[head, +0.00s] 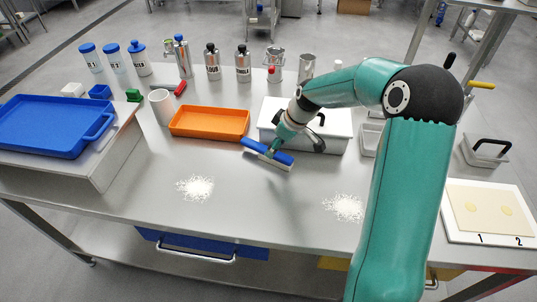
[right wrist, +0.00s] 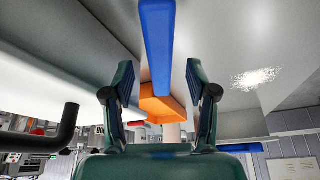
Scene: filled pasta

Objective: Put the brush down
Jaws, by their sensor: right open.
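The brush (head: 266,153) has a blue back and a pale bristle edge and is in the middle of the steel table, in front of the orange tray. My right gripper (head: 281,145) is at the brush's right part. In the right wrist view the blue brush (right wrist: 157,45) shows between the spread fingers of my right gripper (right wrist: 157,88), with a gap on each side. I cannot tell for certain whether the bristles touch the tabletop. My left gripper is not in view.
An orange tray (head: 209,122) and a white lidded box (head: 330,132) stand behind the brush. Flour patches (head: 195,187) and (head: 344,207) lie in front. A blue tray (head: 45,122) is on a raised stand at left, and a white board (head: 490,226) at right.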

